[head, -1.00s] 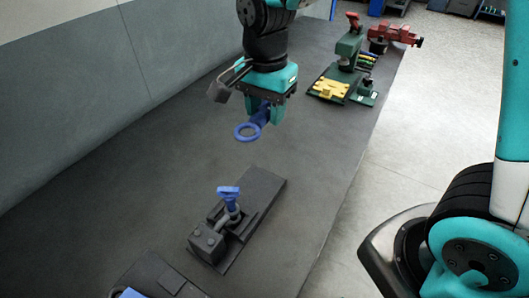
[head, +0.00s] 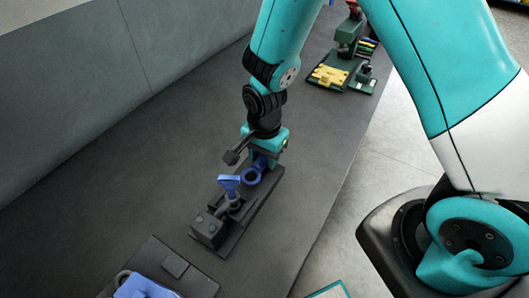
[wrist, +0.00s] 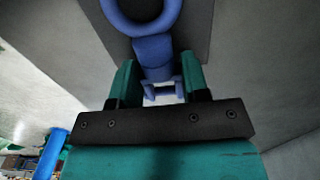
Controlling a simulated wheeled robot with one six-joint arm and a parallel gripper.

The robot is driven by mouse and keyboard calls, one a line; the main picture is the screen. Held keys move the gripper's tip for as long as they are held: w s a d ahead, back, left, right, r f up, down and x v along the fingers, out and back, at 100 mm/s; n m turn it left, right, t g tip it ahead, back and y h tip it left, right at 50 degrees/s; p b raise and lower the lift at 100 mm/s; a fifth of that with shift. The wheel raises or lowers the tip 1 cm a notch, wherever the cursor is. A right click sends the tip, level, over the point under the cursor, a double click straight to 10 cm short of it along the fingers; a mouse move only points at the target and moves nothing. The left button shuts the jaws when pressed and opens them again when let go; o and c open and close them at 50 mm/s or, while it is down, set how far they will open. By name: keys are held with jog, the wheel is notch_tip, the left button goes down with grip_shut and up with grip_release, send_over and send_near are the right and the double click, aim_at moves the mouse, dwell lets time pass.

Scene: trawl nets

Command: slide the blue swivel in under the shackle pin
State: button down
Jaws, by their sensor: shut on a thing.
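My gripper (head: 262,163) is shut on the blue swivel (head: 251,176). The swivel's ring end points away from the fingers, toward the shackle. In the wrist view the swivel (wrist: 152,47) sits between the two teal fingers, with its ring cut off by the top edge. The shackle is not visible in the wrist view.
The dark fixture (head: 235,238) has a block at its near end. Another dark plate (head: 197,283) with a blue part (head: 144,287) lies nearer. The bench left of the fixture is clear.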

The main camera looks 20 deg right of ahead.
jog(key=shift+f, duration=0.2)
jog(key=c, duration=0.6)
grip_release()
jog(key=shift+b, duration=0.3)
